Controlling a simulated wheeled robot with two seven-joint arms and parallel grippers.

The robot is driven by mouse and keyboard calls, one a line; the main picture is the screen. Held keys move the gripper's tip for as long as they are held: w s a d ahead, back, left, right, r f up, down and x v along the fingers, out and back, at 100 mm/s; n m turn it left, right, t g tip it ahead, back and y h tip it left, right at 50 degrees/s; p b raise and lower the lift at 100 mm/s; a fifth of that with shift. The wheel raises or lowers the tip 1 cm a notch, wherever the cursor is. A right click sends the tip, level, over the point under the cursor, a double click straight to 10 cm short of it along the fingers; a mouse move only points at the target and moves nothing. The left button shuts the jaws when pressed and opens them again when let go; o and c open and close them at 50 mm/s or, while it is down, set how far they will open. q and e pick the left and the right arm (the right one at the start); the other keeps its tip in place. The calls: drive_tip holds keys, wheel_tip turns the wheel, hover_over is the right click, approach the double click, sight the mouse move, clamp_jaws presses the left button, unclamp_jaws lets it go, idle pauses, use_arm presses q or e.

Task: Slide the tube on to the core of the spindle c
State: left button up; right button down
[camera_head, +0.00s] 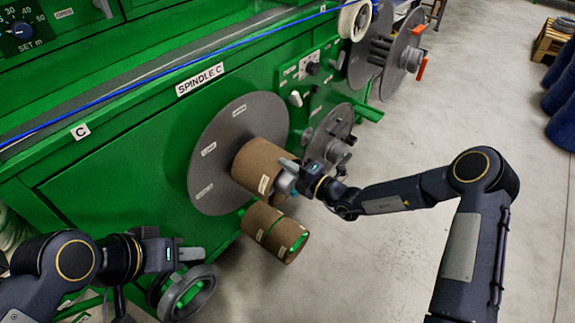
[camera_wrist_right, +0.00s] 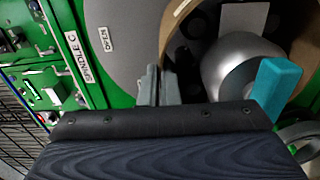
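The spindle C has a large grey disc (camera_head: 212,165) on the green machine front, and its disc fills the upper part of the right wrist view (camera_wrist_right: 118,45). A brown cardboard tube (camera_head: 257,160) stands out from the disc, around the silver core (camera_wrist_right: 228,62), whose rounded end and teal lever (camera_wrist_right: 277,88) show inside the tube's mouth. My right gripper (camera_head: 289,168) is at the tube's outer rim, its fingers (camera_wrist_right: 159,84) close together on the tube's wall. How far the tube reaches on the core is hidden. My left gripper (camera_head: 193,254) is away from the tube; its finger gap is unclear.
A second brown tube (camera_head: 268,226) sits on a green peg just below. A grey handwheel (camera_head: 188,292) is under my left gripper. Smaller grey reels (camera_head: 328,135) are to the right. A blue cable (camera_head: 190,62) runs along the machine top.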

drive_tip(key=shift+x, duration=1.05)
idle(0.7)
drive_tip(key=shift+a+r, duration=0.15)
idle(0.8)
drive_tip(key=shift+f+b, duration=0.35)
drive_tip(key=shift+f, duration=0.25)
drive_tip(key=c, duration=1.6)
unclamp_jaws()
drive_tip(key=shift+a, duration=0.25)
drive_tip(key=shift+o, duration=0.5)
drive_tip(key=shift+d, duration=0.1)
drive_tip(key=o, duration=0.4)
drive_tip(key=shift+d, duration=0.1)
drive_tip(key=shift+c, duration=0.2)
drive_tip(key=shift+f, duration=0.15)
drive_tip(key=shift+d+f, duration=0.2)
drive_tip(key=shift+f, duration=0.2)
drive_tip(key=c, duration=0.3)
